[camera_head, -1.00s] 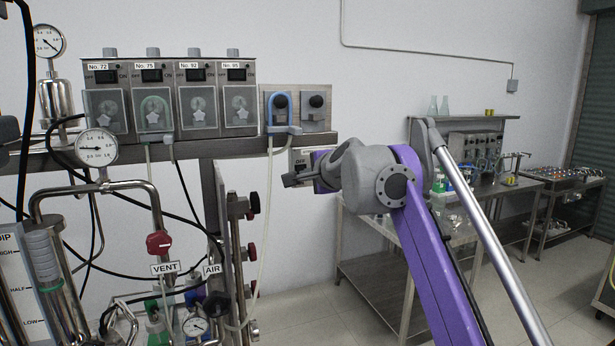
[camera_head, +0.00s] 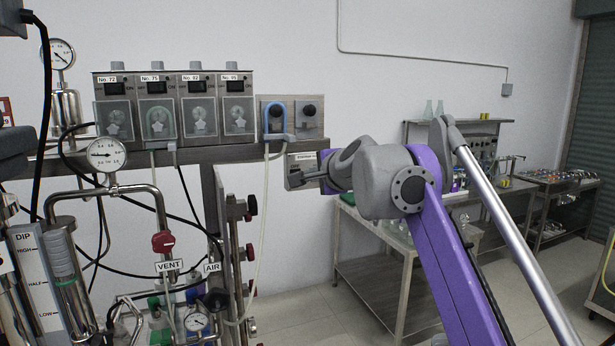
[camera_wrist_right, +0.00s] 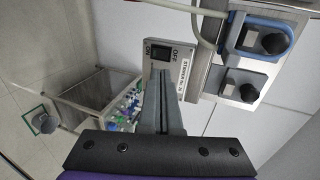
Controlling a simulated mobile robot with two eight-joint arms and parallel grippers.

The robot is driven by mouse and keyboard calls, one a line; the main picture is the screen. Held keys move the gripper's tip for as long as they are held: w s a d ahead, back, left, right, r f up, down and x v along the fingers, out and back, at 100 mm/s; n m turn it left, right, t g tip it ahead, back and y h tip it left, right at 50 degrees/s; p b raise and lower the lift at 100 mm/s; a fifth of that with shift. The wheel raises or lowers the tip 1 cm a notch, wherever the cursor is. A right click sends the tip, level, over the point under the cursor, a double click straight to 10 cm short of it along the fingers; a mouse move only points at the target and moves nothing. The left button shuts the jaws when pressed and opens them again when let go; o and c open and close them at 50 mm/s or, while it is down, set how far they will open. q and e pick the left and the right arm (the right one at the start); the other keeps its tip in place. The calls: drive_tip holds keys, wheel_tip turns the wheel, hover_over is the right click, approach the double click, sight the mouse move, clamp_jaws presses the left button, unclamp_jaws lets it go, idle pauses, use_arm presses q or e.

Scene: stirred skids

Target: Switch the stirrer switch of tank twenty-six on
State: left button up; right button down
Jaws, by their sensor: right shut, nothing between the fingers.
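The stirrer switch box (camera_wrist_right: 184,66) is a small grey box with a dark rocker (camera_wrist_right: 160,52) between the words OFF and ON. A white label with small print, hard to read in full, is on its face. In the head view the box (camera_head: 301,160) hangs under the shelf's right end, partly covered by my right gripper. My right gripper (camera_head: 294,179) is shut and empty, its fingertips at the box front. In the right wrist view the shut fingers (camera_wrist_right: 160,72) end just by the rocker; I cannot tell whether they touch it. My left gripper is out of view.
Boxes labelled No. 72, 75, 92 and 95 (camera_head: 171,74) stand on the shelf (camera_head: 190,154). Beside them is a panel with two black knobs, one with a blue loop (camera_head: 275,118). A pale hose (camera_head: 265,200) hangs close left of my right gripper. Steel tables stand behind at right.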

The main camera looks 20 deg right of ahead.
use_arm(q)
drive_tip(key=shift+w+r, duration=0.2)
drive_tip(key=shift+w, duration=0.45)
use_arm(e)
drive_tip(key=v, duration=0.6)
drive_tip(key=shift+r, duration=0.45)
